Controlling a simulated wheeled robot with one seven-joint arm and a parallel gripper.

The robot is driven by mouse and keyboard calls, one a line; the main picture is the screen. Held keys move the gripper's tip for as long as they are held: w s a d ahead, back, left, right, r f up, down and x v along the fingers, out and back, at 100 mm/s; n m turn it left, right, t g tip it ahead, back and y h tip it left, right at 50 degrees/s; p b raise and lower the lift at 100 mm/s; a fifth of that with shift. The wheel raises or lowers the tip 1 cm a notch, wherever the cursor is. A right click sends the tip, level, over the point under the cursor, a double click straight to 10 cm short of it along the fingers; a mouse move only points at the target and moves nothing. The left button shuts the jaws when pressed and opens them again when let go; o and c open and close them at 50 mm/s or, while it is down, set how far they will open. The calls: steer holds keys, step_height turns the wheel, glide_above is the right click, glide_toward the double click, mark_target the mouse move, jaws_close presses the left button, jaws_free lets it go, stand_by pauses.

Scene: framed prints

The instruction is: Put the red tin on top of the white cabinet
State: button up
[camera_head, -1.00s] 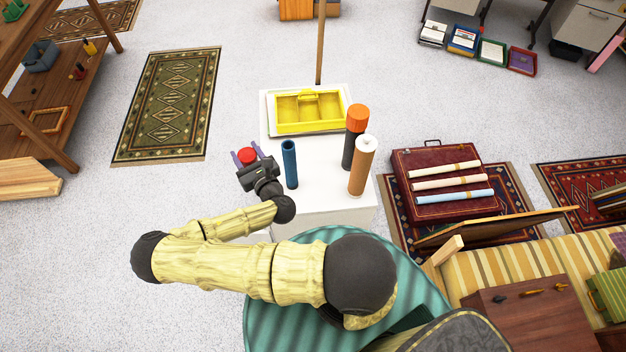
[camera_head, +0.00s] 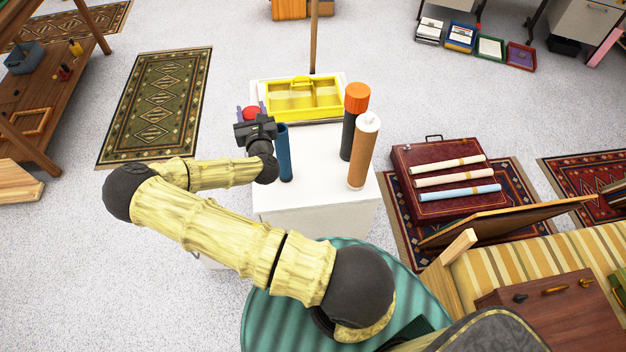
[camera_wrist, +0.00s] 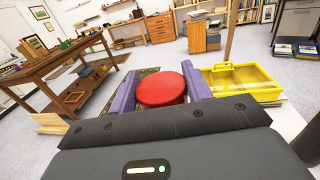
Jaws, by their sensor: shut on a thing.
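My gripper (camera_head: 252,112) has purple fingers and is shut on the red tin (camera_head: 251,113). In the wrist view the tin's round red top (camera_wrist: 160,88) shows between the two fingers. The white cabinet (camera_head: 310,198) stands below and to the right. In the head view the gripper and tin overlap the left edge of its top, near the back left corner. I cannot tell how high the tin is above it. My gripper's body partly hides the tin.
A yellow caddy (camera_head: 301,112) stands at the back of the cabinet top, close right of the tin. A blue tube (camera_head: 285,155), a brown tube (camera_head: 363,155) and a dark tube with an orange cap (camera_head: 356,97) stand upright there. The top's middle is clear.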

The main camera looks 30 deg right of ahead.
steer(key=d+m+g+h+b, duration=0.3)
steer(key=d+h+b, duration=0.3)
steer(key=d+b, duration=1.1)
steer(key=d+m, duration=0.1)
steer(key=d, duration=0.3)
steer(key=shift+s+r+m+g+b, duration=0.3)
steer(key=shift+s, duration=0.1)
steer(key=shift+d, duration=0.1)
steer(key=f+b, duration=0.1)
steer(key=f, duration=0.7)
steer(key=f+b, duration=0.1)
steer(key=f, duration=1.4)
steer(key=shift+s+d+f+b, duration=0.15)
steer(key=shift+d+f+b, duration=0.1)
steer(key=shift+f+b, duration=0.15)
steer(key=shift+a, duration=0.45)
steer(key=shift+d+f, duration=0.2)
steer(key=shift+f, duration=1.9)
steer(key=shift+f+b, duration=0.1)
steer(key=shift+b, duration=0.25)
